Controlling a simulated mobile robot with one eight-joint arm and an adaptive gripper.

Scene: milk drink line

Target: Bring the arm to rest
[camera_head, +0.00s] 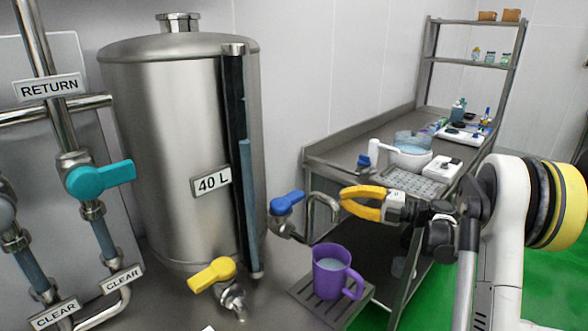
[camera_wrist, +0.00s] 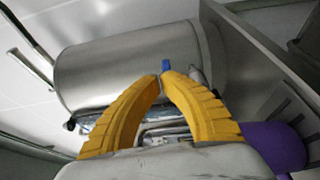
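My gripper (camera_head: 343,197) is up in the air, right of the blue-handled tap and above and to the right of the purple mug. In the wrist view its two yellow fingers (camera_wrist: 161,77) bow outward and their tips come together, with nothing seen between them. The arm reaches in from the right, bent. The purple mug (camera_head: 327,283) stands upright on a dark slatted tray (camera_head: 305,292) and holds a pale liquid. Part of the mug shows at the lower right of the wrist view (camera_wrist: 273,146), apart from the fingers.
A steel 40 L tank (camera_head: 165,150) stands left, with a yellow-handled valve (camera_head: 212,274) and a blue-handled tap (camera_head: 287,202). Pipes with a teal valve (camera_head: 100,178) are far left. A steel bench (camera_head: 340,150) with equipment and a shelf rack (camera_head: 470,62) stand behind.

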